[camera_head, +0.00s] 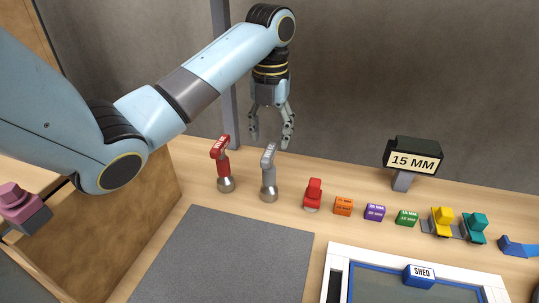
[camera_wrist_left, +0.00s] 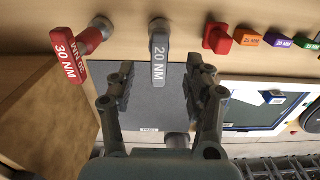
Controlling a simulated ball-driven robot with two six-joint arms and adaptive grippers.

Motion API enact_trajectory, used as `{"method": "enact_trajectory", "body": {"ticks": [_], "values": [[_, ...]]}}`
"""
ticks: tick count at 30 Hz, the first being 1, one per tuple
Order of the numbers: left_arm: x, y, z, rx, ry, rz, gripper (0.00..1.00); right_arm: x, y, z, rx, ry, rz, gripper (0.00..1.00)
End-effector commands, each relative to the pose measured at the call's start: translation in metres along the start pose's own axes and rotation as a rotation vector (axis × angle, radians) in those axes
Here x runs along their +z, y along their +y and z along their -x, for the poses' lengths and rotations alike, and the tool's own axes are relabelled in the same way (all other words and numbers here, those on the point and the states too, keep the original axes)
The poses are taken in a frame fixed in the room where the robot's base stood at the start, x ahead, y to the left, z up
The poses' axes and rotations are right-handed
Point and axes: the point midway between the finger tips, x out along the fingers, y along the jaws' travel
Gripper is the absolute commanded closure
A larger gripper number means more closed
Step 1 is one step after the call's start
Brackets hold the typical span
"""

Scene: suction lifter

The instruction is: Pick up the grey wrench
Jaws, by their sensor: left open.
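The grey wrench (camera_head: 268,174) stands upright on its round metal foot on the wooden bench. My left gripper (camera_head: 271,142) points down, open and empty, just above the grey wrench in the head view. Its two fingers also show in the left wrist view (camera_wrist_left: 160,66), spread either side of the wrench's line. I cannot tell the exact gap in depth. My right gripper is not in view.
A red "30 NM" wrench (camera_head: 223,166) stands close left of the grey one. A grey mat (camera_head: 225,262) and white-rimmed tray (camera_head: 420,258) lie in front.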

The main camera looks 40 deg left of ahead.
Motion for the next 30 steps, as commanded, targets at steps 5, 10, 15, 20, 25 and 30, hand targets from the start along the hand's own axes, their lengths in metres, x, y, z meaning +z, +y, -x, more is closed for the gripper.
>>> {"method": "enact_trajectory", "body": {"ticks": [5, 10, 15, 20, 25, 30], "values": [[-0.006, 0.0, -0.024, 0.0, 0.006, 0.0, 0.48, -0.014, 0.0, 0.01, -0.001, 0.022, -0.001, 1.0], [-0.005, 0.001, -0.047, 0.0, 0.002, 0.001, 0.48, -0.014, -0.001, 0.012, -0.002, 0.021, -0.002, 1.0], [-0.005, 0.001, -0.051, 0.0, 0.001, -0.001, 0.48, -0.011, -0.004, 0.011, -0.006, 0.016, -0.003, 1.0], [-0.005, 0.001, -0.051, 0.0, 0.001, -0.001, 0.55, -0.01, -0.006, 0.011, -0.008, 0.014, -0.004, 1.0], [-0.005, 0.001, -0.051, 0.001, 0.001, 0.0, 0.77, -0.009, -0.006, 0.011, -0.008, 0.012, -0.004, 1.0], [-0.005, 0.001, -0.051, 0.001, 0.001, 0.0, 0.99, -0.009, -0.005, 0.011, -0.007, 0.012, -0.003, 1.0]]}}
